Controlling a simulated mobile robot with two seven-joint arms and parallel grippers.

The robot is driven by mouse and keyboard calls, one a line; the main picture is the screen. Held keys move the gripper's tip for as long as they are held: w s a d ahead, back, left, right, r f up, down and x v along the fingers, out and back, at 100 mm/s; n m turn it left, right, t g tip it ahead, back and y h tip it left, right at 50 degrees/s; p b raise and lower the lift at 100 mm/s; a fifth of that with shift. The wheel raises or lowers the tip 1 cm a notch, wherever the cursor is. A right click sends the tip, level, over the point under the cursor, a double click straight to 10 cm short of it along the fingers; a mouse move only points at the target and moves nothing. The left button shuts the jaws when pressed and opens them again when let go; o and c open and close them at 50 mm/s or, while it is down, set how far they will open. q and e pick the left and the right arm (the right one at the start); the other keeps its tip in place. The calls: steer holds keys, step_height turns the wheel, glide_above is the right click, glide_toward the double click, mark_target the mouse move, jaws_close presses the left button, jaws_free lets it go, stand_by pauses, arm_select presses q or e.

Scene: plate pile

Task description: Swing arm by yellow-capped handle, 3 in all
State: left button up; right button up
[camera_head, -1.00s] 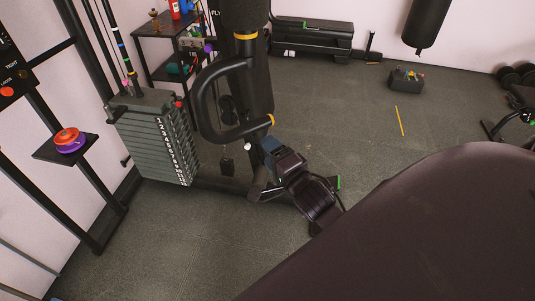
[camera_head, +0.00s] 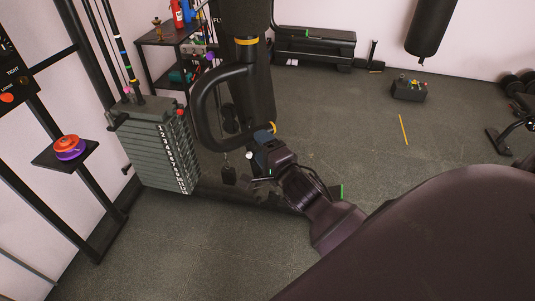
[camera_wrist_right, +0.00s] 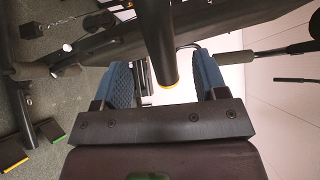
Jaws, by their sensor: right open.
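The curved black handle (camera_head: 203,112) of the gym machine's swing arm loops out from the black upright. Its lower end carries a yellow cap (camera_head: 273,127). In the right wrist view, the yellow-capped handle end (camera_wrist_right: 171,85) hangs between the two blue finger pads of my open right gripper (camera_wrist_right: 165,80), with a gap on both sides. My left gripper is not in view.
A weight stack (camera_head: 160,150) stands left of the handle. A small shelf (camera_head: 63,157) holds an orange and purple item. A black bench (camera_head: 315,48) stands at the back wall. The middle floor is clear around a yellow strip (camera_head: 403,129).

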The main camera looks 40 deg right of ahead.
steer(key=shift+w+d, duration=0.2)
steer(key=shift+w, duration=2.6)
steer(key=shift+p, duration=0.35)
steer(key=shift+c, duration=0.5)
jaws_close()
